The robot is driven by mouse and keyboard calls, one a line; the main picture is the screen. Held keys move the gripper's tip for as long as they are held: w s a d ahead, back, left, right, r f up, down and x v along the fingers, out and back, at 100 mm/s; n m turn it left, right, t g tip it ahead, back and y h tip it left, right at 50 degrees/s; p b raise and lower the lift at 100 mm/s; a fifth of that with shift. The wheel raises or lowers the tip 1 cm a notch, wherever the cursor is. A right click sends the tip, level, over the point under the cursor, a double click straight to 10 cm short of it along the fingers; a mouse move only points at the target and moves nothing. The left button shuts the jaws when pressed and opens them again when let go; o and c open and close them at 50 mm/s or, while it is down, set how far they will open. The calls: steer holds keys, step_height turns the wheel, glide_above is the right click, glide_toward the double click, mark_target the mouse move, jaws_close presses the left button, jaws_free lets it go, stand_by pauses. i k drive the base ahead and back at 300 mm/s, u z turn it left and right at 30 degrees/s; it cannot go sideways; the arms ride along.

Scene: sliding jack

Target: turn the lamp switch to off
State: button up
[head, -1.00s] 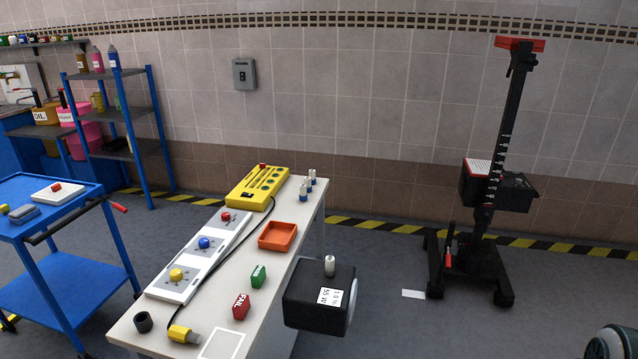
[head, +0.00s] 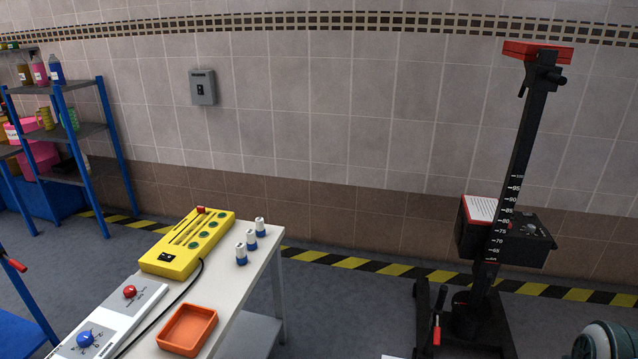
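A grey box with a small dark switch (head: 203,87) is fixed to the tiled wall, left of centre. A white panel on the table carries a red knob (head: 130,291) and a blue knob (head: 86,338). A black unit (head: 508,232) on the upright stand at the right has small controls on top. No readable label shows which of these is the lamp switch, and switch positions are too small to tell. My gripper is not in view.
The white table (head: 236,293) carries a yellow instrument (head: 187,243), an orange tray (head: 187,330) and three small white-and-blue cylinders (head: 250,241). The black scaled stand (head: 511,170) rises at right. A blue shelf (head: 66,140) stands at left. Floor between table and stand is clear.

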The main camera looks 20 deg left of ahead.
mark_target(130, 291)
steer(key=u, duration=0.3)
steer(key=i, duration=1.55)
steer(key=u, duration=1.4)
steer(key=i, duration=0.8)
steer(key=u, duration=1.35)
steer(key=i, duration=0.55)
steer(key=u, duration=0.3)
